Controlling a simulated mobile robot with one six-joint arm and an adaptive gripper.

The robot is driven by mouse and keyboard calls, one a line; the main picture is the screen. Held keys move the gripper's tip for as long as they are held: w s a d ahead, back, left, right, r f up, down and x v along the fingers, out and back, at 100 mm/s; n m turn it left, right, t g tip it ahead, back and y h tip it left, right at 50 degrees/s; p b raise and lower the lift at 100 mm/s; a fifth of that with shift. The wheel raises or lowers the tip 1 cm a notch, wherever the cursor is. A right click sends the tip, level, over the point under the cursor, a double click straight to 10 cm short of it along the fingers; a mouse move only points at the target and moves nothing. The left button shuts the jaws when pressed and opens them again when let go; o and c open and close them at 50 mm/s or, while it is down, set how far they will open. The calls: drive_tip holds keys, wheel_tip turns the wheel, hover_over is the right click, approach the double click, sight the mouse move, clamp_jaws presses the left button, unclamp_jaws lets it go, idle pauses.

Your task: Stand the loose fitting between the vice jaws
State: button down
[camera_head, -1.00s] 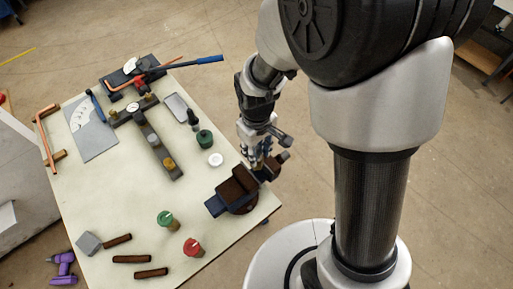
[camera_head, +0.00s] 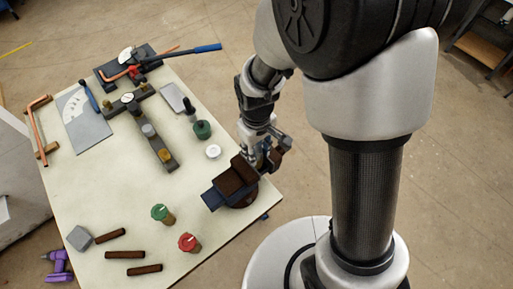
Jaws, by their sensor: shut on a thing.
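The vice (camera_head: 236,178), with dark brown jaws and a blue part at its front left, sits on the right edge of the table. My gripper (camera_head: 265,161) is at the upper right of the vice, close by its back end, pointing down. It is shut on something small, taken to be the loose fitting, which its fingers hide. I cannot make out the fitting's shape or tilt, or whether the gripper touches the vice. The gap between the jaws is hard to see from here.
The pale table (camera_head: 110,200) bears a bar with fittings (camera_head: 152,140), a green pot (camera_head: 202,129), a white disc (camera_head: 213,151), green-topped (camera_head: 161,212) and red-topped (camera_head: 188,242) pieces, brown rods (camera_head: 128,254) and a pipe bender (camera_head: 135,65). The table's middle left is clear.

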drive_tip(key=c, duration=1.2)
unclamp_jaws()
drive_tip(key=shift+o, duration=0.2)
wheel_tip(320, 180, up, 12)
drive_tip(key=r, duration=0.1)
drive_tip(key=s+d+r+m+t+b, duration=0.2)
drive_tip(key=s+d+r+m, duration=0.1)
drive_tip(key=s+d+r, duration=0.1)
drive_tip(key=shift+s+d+r+b, duration=0.25)
drive_tip(key=shift+s+d+b, duration=0.15)
drive_tip(key=shift+s+d, duration=0.55)
drive_tip(key=s+d+m+t, duration=0.1)
drive_tip(key=s, duration=0.1)
drive_tip(key=s+d+m+b, duration=0.1)
drive_tip(key=s+d, duration=0.1)
drive_tip(key=s, duration=0.1)
drive_tip(key=s+d+m+t+b, duration=0.1)
drive_tip(key=s+d+m, duration=0.1)
drive_tip(key=shift+s+r+t, duration=0.3)
drive_tip(key=shift+r, duration=0.1)
